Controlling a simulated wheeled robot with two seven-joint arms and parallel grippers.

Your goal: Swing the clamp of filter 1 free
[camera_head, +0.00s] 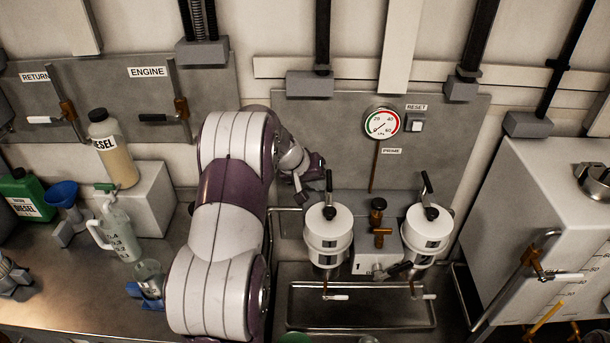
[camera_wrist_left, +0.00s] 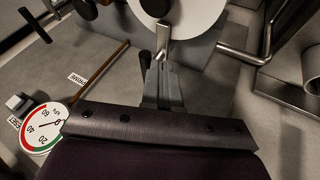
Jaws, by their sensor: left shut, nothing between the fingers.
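Filter 1 (camera_head: 327,240) is a white canister with a black knob and a black-gripped clamp lever (camera_head: 329,181) standing up on its lid. A "1" plate is between it and the second white filter (camera_head: 427,232). My left gripper (camera_head: 301,194) is shut and empty, just left of the lever and above the lid's left side. In the left wrist view the shut fingers (camera_wrist_left: 162,88) point at the white lid (camera_wrist_left: 205,12), with a black grip (camera_wrist_left: 145,62) close beside them. Whether they touch it is unclear. My right gripper is out of view.
A brass valve (camera_head: 379,222) stands between the filters. A drip tray (camera_head: 360,318) lies below them. A pressure gauge (camera_head: 382,123) is on the panel behind. Bottles and a blue funnel (camera_head: 62,194) stand left; a white tank (camera_head: 540,220) stands right.

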